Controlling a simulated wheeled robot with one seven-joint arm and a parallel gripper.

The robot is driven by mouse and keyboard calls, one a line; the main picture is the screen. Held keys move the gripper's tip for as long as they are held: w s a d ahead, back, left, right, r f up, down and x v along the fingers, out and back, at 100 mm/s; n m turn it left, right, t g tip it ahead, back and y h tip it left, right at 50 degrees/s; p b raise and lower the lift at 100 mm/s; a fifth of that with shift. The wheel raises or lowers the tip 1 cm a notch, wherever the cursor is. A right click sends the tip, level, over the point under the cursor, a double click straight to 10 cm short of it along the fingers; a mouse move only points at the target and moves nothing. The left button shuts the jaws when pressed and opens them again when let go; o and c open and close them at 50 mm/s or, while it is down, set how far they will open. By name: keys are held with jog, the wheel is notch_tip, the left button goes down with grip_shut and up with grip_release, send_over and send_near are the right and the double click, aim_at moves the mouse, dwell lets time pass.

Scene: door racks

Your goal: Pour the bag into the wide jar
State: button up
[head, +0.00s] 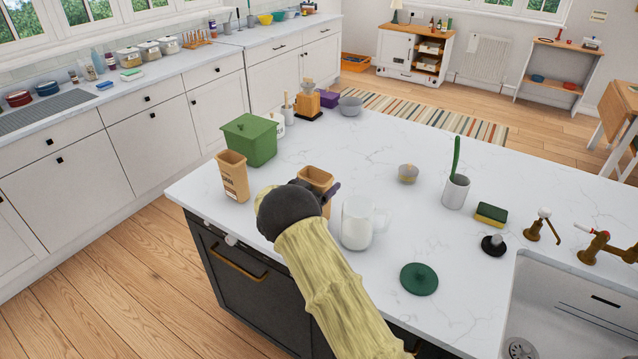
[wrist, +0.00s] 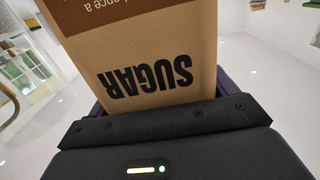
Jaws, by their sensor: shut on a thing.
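My gripper (head: 328,192) is shut on a brown paper bag (head: 316,177) over the near left part of the island counter. In the wrist view the bag (wrist: 150,55) shows the word SUGAR, upside down in the picture, between the jaws (wrist: 160,112). In the head view my wrist hides most of the bag; its open top faces up and it looks roughly upright.
A second brown bag (head: 232,177) and a green lidded box (head: 250,139) stand at the left. A green round lid (head: 419,279), a small bowl (head: 408,173), a cup with a green utensil (head: 455,191), a sponge (head: 491,214) and the sink (head: 560,310) lie to the right.

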notch_tip(320, 180, up, 5)
jog(key=shift+r+p, duration=0.1)
jog(key=shift+p, duration=1.15)
